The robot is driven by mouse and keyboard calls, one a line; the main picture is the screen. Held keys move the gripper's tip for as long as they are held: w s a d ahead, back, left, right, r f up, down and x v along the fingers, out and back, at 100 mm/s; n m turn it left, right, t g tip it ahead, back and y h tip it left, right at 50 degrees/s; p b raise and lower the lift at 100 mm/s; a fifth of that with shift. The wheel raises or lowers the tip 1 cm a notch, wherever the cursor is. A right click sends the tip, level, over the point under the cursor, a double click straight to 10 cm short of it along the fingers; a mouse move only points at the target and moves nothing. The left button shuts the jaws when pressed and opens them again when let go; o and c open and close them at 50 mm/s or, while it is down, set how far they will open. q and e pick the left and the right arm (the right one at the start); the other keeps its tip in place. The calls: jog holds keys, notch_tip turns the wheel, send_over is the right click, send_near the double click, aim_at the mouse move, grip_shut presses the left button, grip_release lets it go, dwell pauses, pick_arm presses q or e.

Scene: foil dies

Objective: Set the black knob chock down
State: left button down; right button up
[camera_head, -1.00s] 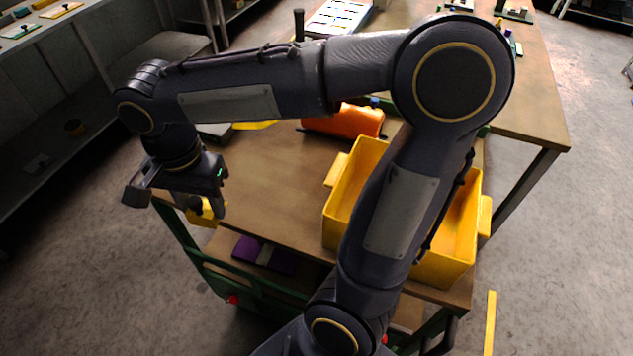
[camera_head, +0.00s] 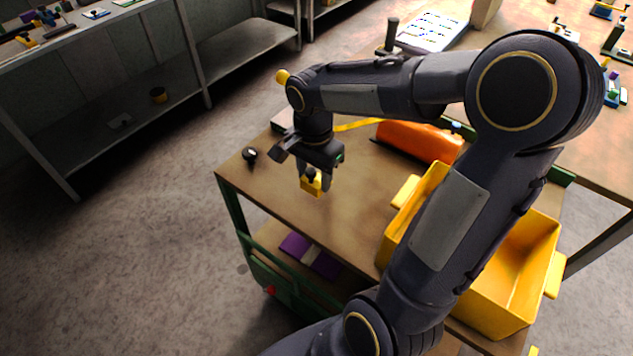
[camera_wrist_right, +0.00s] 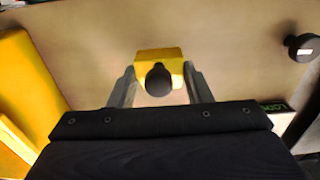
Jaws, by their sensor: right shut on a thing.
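The black knob chock is a small yellow block (camera_head: 311,187) with a black knob (camera_wrist_right: 158,79) on top. My right gripper (camera_head: 315,180) is shut on it over the left part of the brown cart top (camera_head: 360,205). In the right wrist view the yellow block (camera_wrist_right: 158,55) sits between the two fingers. I cannot tell whether its underside touches the cart top. My left gripper is in no view.
A black round knob-like thing (camera_head: 250,154) stands at the cart top's left edge. A yellow bin (camera_head: 403,215) stands to the right, with an orange case (camera_head: 420,140) behind. Purple items (camera_head: 296,245) lie on the lower shelf. The cart top around the chock is clear.

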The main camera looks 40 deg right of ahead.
aim_at(316, 178)
jog(key=shift+w+d+f, duration=0.1)
jog(key=shift+d+f, duration=0.1)
jog(key=shift+f, duration=0.8)
jog(key=shift+w+d+f, duration=0.1)
jog(key=shift+d+f, duration=0.1)
jog(key=shift+f, duration=0.8)
jog(key=shift+f, duration=0.1)
jog(key=o, duration=1)
notch_tip(316, 178, up, 12)
jog(key=shift+f+p, duration=0.2)
jog(key=shift+p, duration=0.2)
jog(key=shift+s+a+r, duration=0.1)
jog(key=shift+r, duration=0.2)
jog(key=s+a+f+n+t+y, duration=0.1)
jog(key=s+a+n+t, duration=0.1)
jog(key=s+a+n, duration=0.1)
jog(key=s+a+f+n+t+y, duration=0.1)
jog(key=s+a+n, duration=0.2)
jog(key=s+n, duration=0.2)
jog(key=s+a+f+n+t+y, duration=0.1)
jog(key=s+a+n+t, duration=0.1)
jog(key=s+n, duration=0.3)
jog(key=shift+s+a+t+y, duration=0.3)
jog(key=shift+a+y, duration=0.1)
jog(key=shift+a, duration=0.3)
